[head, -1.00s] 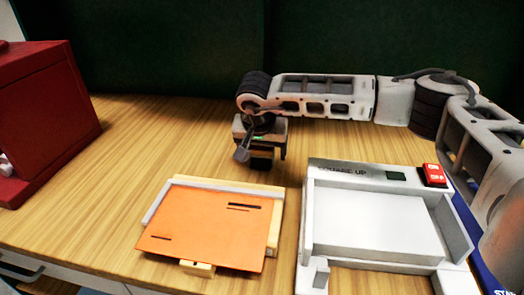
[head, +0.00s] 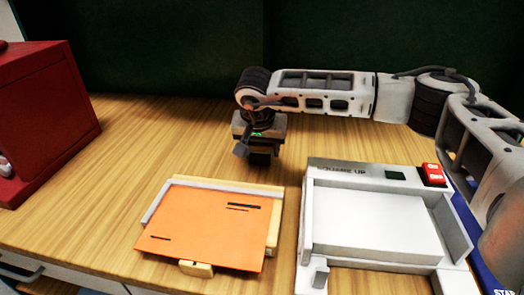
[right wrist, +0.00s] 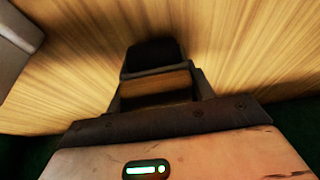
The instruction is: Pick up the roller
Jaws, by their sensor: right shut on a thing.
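My right gripper (head: 261,155) points down over the table behind the orange sheet and is shut on a small dark thing, which I take to be the roller. In the right wrist view, the roller (right wrist: 153,54) shows as a dark, blunt shape at the tips of the right gripper (right wrist: 157,82). The fingers and palm hide most of it, and its full shape cannot be made out. Whether it touches the table cannot be told. My left gripper is not in view.
An orange sheet (head: 205,228) lies on a wooden board in front of the gripper. A white tray (head: 308,225) marked "SQUARE UP" stands to its right, with a red switch (head: 433,174). A red box (head: 45,115) stands far left. The table (head: 150,135) between is clear.

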